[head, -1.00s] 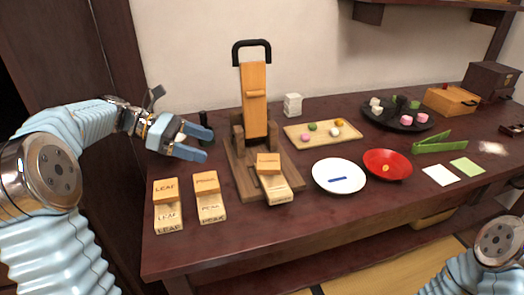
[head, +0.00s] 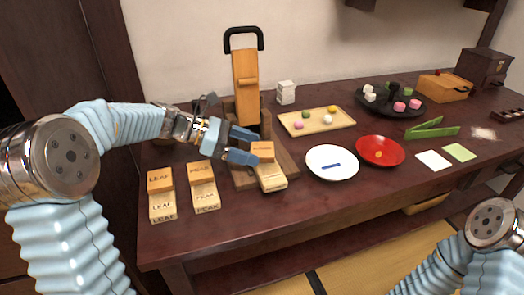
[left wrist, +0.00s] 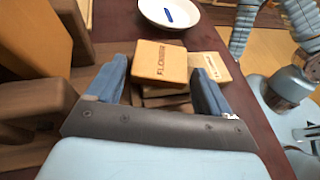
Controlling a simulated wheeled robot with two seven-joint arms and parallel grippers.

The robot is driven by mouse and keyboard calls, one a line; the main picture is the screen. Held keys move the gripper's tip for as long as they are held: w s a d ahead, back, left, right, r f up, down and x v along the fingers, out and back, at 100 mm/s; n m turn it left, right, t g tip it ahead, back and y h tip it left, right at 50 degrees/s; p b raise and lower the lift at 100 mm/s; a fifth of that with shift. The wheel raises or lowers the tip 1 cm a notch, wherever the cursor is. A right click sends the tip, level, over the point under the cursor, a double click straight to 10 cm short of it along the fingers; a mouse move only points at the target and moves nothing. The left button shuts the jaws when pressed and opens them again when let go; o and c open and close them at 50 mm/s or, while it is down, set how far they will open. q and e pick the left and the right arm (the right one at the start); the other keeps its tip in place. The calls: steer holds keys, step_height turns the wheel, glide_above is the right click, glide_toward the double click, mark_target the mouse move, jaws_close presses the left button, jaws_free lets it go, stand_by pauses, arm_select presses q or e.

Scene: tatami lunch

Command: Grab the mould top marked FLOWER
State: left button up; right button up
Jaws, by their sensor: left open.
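The mould top marked FLOWER (left wrist: 160,62) is an orange-brown wooden block, its lettering readable in the left wrist view. In the head view the same mould top (head: 262,150) rests on a paler mould base (head: 271,178) on the wooden press (head: 287,160). My left gripper (head: 250,147) is open with its fingertips just at the left side of the mould top. In the left wrist view the left gripper (left wrist: 160,78) has one finger to each side of the block, with the block slightly ahead between the tips. My right gripper is out of view.
A white plate (head: 332,174) and red bowl (head: 380,163) are to the right. The press lever (head: 245,85) rises behind my left gripper. A tray of sweets (head: 340,122) lies farther back.

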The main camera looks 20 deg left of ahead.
arm_select(q)
steer(key=c, duration=0.8)
